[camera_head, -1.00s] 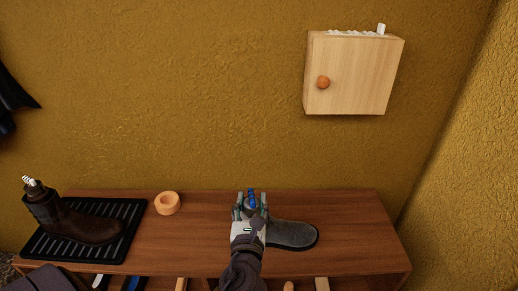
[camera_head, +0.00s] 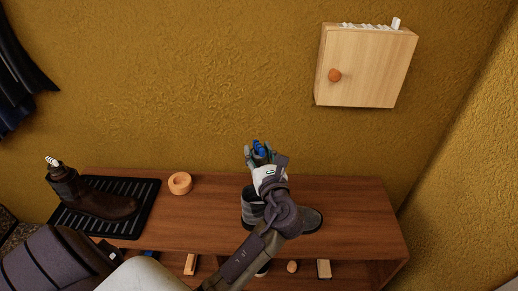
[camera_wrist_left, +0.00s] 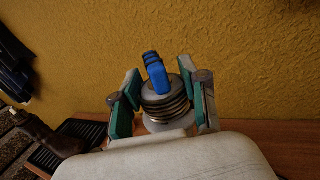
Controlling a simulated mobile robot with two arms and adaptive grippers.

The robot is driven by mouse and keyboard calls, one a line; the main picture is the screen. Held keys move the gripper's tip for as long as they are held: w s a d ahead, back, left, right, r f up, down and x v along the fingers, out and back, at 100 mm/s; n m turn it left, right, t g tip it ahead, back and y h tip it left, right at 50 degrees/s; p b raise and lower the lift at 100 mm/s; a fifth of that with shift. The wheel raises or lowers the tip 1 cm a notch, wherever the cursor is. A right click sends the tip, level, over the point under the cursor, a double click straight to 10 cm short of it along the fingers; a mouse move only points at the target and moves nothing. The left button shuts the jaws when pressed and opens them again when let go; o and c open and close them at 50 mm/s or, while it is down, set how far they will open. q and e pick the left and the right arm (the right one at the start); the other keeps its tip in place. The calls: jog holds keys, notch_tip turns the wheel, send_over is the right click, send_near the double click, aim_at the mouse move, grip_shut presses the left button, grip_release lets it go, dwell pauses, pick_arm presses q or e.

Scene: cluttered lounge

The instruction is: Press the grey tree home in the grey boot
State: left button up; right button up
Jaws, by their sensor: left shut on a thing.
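The grey boot (camera_head: 312,220) stands on the wooden bench, its toe pointing right. My left arm covers much of it, and part of its striped shaft (camera_head: 249,207) shows left of the arm. My left gripper (camera_head: 259,156) is above the shaft, shut on the grey tree. The tree's blue top (camera_head: 259,148) sticks up between the fingers. In the left wrist view, the tree (camera_wrist_left: 163,101) shows a blue handle, a grey disc and stacked rings between the green finger pads. Whether its lower end is inside the boot is hidden. My right gripper is out of view.
A brown boot (camera_head: 97,202) with a pale spiral top stands on a black ribbed tray (camera_head: 137,224) at left. An orange ring (camera_head: 180,183) lies on the bench (camera_head: 355,210). A wall cabinet (camera_head: 365,65) hangs above right. The bench is clear right of the grey boot.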

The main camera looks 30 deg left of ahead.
aim_at(259, 164)
pick_arm(q)
notch_tip(259, 164, down, 4)
jog(key=shift+b, duration=0.9)
jog(key=shift+f+b, duration=0.35)
jog(key=shift+f, duration=0.4)
jog(key=shift+r+p, duration=0.1)
jog(key=shift+p, duration=0.3)
jog(key=shift+p, duration=0.55)
dwell(0.4)
